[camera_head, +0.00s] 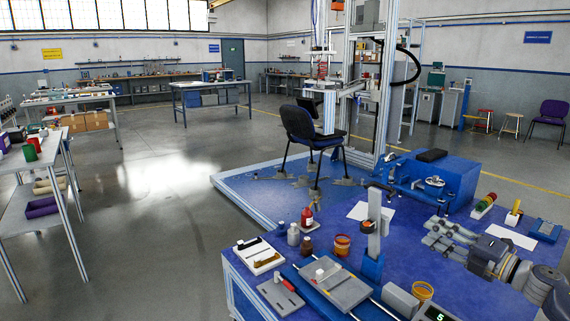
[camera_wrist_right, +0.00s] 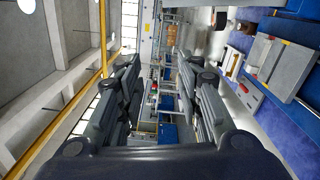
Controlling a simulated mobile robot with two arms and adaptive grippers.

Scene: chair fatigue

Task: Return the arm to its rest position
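My right arm comes in from the lower right of the head view. Its gripper (camera_head: 432,236) is above the right part of the blue-topped bench (camera_head: 392,252), pointing left. In the right wrist view the two dark fingers of the gripper (camera_wrist_right: 158,68) stand apart with nothing between them, so it is open and empty. My left arm and gripper do not show in either view.
Near my right gripper are a blue machine (camera_head: 452,180), a white sheet (camera_head: 510,237), an upright grey post on a blue base (camera_head: 374,225) and an orange-brown jar (camera_head: 342,245). A chair (camera_head: 300,125) stands in the test frame (camera_head: 382,90) behind. Open floor lies left.

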